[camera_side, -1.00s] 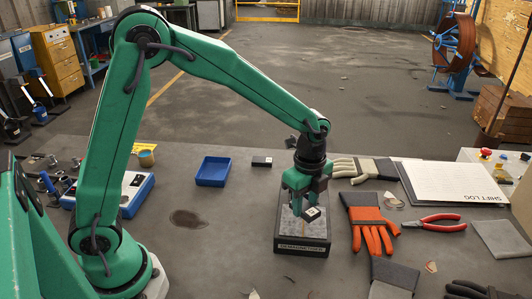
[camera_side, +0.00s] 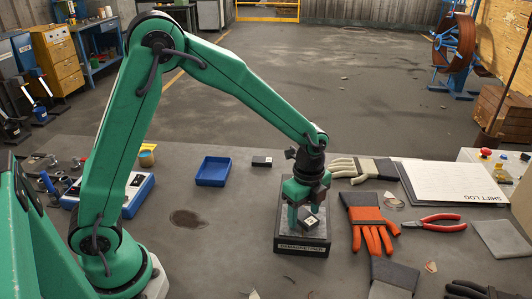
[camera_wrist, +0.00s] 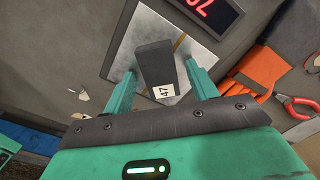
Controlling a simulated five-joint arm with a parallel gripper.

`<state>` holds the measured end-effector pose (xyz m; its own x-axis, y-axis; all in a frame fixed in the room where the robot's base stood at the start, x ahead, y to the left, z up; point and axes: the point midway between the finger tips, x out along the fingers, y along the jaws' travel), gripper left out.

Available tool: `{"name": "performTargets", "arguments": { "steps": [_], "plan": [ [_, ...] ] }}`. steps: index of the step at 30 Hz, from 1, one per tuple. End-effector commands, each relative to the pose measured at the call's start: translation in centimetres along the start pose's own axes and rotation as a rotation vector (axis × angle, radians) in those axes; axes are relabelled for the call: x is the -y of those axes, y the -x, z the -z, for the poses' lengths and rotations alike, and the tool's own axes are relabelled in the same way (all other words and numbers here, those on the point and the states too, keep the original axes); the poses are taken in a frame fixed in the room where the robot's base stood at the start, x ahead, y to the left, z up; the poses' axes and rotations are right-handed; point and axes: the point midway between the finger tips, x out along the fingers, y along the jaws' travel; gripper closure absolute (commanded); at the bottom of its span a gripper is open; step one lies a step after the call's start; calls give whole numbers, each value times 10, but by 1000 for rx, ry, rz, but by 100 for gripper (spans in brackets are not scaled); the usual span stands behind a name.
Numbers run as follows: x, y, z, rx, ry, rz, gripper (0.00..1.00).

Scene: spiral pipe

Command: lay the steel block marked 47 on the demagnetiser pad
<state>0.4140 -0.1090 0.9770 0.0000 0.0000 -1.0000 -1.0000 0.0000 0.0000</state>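The dark steel block (camera_side: 309,222), with a white label, lies on the bright metal plate of the demagnetiser pad (camera_side: 302,246). In the wrist view the block (camera_wrist: 156,62) shows the label 47 on its near end, and the plate (camera_wrist: 125,45) surrounds it. My gripper (camera_side: 304,214) is low over the pad, with one finger on each side of the block. In the wrist view a gap shows between the block and each finger of my gripper (camera_wrist: 160,80), so it is open. The block's underside is hidden.
Orange gloves (camera_side: 368,222) and red pliers (camera_side: 435,222) lie right of the pad. A blue tray (camera_side: 213,171) and another dark block (camera_side: 262,161) are behind it to the left. A red digital display (camera_wrist: 207,12) shows in the wrist view. The table left of the pad is mostly clear.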

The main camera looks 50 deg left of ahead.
Motion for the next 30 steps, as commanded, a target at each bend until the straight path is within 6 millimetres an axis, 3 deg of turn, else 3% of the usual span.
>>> {"name": "performTargets", "arguments": {
  "steps": [8, 14, 30],
  "plan": [
    [0, 4, 0, 0, 0, 1, 42],
    [1, 19, 0, -1, 0, 3, 42],
    [0, 101, 0, -1, 0, 3, 42]
  ]
}}
